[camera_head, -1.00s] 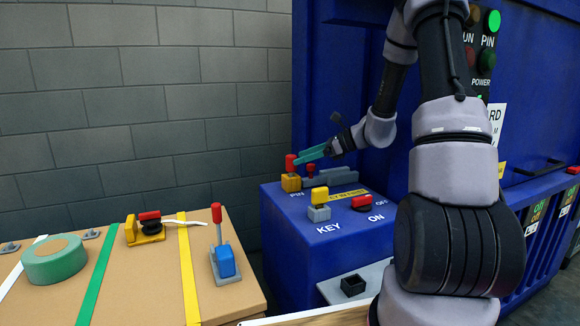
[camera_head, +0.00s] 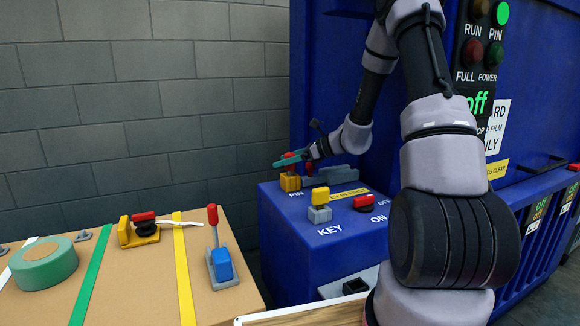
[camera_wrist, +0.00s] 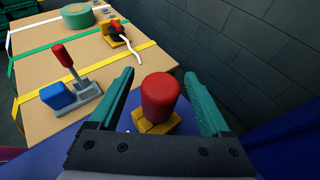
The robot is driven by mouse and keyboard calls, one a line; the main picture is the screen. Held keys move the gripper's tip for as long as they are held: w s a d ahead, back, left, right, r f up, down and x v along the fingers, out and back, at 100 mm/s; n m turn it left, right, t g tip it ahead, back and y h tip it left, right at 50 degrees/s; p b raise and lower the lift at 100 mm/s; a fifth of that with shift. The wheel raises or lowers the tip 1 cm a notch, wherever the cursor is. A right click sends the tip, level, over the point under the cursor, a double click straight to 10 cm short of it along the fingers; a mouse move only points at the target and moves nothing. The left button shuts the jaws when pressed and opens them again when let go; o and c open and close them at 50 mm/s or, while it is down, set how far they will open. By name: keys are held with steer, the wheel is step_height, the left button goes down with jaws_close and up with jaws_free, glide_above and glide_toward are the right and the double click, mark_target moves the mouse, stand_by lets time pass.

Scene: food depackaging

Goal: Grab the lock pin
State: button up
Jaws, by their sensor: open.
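The lock pin is a red cylinder-topped pin (camera_wrist: 159,97) in a yellow base (camera_head: 290,183), beside the PIN label on the blue control box (camera_head: 285,235). My gripper (camera_head: 286,160) has teal fingers and is at the pin's red top in the head view. In the wrist view my gripper (camera_wrist: 163,95) is open, with one finger on each side of the red top. Gaps show between the top and both fingers. The yellow base shows below the red top, and the pin's shaft is hidden.
A yellow key piece (camera_head: 320,203) and a red switch (camera_head: 364,202) stand on the box near the pin. A grey bar (camera_head: 335,174) lies just behind. A cardboard box (camera_head: 150,280) at left bears a green tape roll (camera_head: 42,264) and a red-handled lever (camera_head: 216,240).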

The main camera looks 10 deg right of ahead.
steer(key=shift+x, duration=0.75)
jaws_close()
